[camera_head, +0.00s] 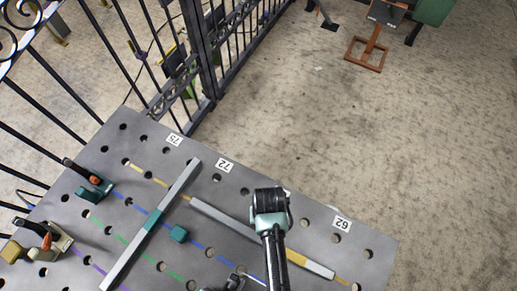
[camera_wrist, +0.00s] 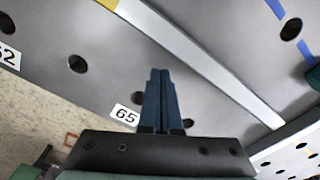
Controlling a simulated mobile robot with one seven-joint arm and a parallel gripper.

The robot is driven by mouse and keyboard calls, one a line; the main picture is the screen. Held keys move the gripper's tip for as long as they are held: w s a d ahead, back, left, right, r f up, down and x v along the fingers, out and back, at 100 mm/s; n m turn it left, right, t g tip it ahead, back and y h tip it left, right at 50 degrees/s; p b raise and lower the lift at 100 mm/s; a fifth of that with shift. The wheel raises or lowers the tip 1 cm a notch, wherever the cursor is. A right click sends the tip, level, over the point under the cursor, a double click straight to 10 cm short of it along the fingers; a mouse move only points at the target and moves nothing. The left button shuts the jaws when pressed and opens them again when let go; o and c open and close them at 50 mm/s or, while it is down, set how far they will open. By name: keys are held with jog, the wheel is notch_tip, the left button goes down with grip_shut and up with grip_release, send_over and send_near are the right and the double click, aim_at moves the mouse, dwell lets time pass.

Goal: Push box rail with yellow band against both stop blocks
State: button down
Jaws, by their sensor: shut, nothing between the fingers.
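The box rail with the yellow band is a long light-grey bar (camera_head: 228,222) lying slantwise along a yellow line in the head view. Its yellow band (camera_head: 295,257) is near its right end. In the wrist view the rail (camera_wrist: 205,65) runs from the top to the lower right, with the band (camera_wrist: 107,3) at the top edge. My gripper (camera_wrist: 160,72) is shut and empty, its fingertips over the plate beside the rail, apart from it in the picture. My arm hides it in the head view.
A second grey bar with a teal band (camera_head: 152,222) lies crosswise near the rail's left end. Clamps (camera_head: 95,187) (camera_head: 45,238) stand at the left of the perforated table (camera_head: 125,140). A black gate (camera_head: 200,50) stands behind.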

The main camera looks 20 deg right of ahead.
aim_at(254, 246)
jog(key=shift+f+b, duration=0.3)
jog(key=shift+f, duration=0.2)
jog(key=shift+r+p, duration=0.3)
jog(key=shift+p, duration=0.15)
dwell(0.5)
jog(key=shift+s+a, duration=0.1)
jog(key=shift+a, duration=0.05)
jog(key=shift+s+a+f+p, duration=0.1)
jog(key=shift+s+a+p, duration=0.55)
jog(key=shift+s+a, duration=0.45)
jog(key=shift+s+a+r+p, duration=0.1)
jog(key=shift+s+a+p, duration=0.65)
jog(key=shift+a, duration=0.5)
jog(key=shift+s+a+f+p, duration=0.1)
jog(key=shift+s+a+p, duration=0.5)
jog(key=shift+s+a, duration=0.5)
jog(key=shift+w+a, duration=0.1)
jog(key=shift+a, duration=0.1)
jog(key=shift+w+d, duration=0.1)
jog(key=shift+d, duration=0.05)
jog(key=shift+w+d, duration=0.8)
jog(key=shift+d, duration=0.2)
